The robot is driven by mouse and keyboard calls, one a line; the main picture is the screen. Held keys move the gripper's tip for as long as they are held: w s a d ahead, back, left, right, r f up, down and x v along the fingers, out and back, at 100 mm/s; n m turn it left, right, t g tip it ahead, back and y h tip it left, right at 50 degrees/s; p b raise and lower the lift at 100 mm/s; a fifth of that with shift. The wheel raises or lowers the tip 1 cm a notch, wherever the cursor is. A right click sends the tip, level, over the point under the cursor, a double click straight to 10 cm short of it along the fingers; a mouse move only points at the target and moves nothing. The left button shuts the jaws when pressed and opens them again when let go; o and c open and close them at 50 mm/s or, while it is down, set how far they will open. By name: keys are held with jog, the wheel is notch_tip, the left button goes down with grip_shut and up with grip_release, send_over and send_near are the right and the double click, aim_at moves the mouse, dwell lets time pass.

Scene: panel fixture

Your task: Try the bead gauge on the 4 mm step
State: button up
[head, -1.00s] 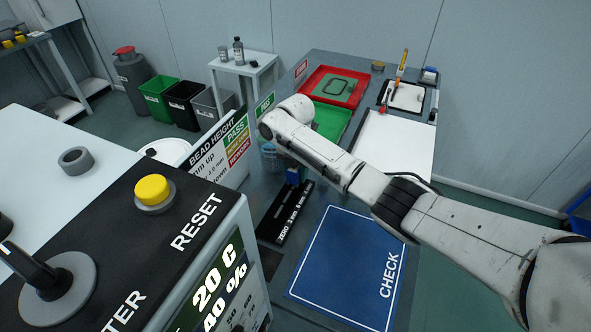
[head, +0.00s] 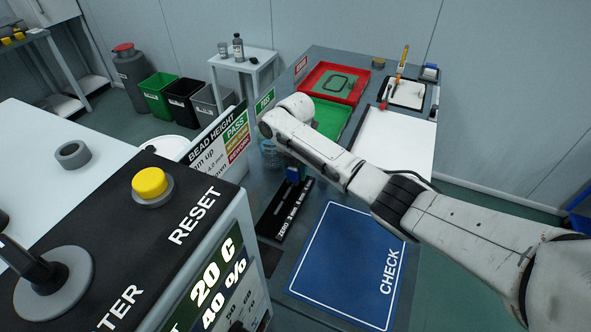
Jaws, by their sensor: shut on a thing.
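A black step block (head: 284,212) with white markings, starting with ZERO, lies on the bench left of the blue CHECK mat (head: 346,265). My arm reaches in from the right, and its links hide most of my gripper (head: 294,166). A small dark blue body, which looks like the bead gauge (head: 295,176), shows under the arm in my shut gripper. It is upright at the far end of the step block. I cannot tell whether it touches a step, or which one. Its tip and readout are not visible.
A BEAD HEIGHT sign (head: 219,141) stands left of the block. A console with a yellow RESET button (head: 150,183) fills the left front. Red (head: 316,92) and green (head: 333,118) trays and a white sheet (head: 397,145) lie beyond the arm.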

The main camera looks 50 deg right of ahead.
jog(key=shift+f, duration=0.4)
dwell(1.3)
jog(key=shift+r, duration=0.1)
jog(key=shift+r+p, duration=3.4)
jog(key=shift+r, duration=0.55)
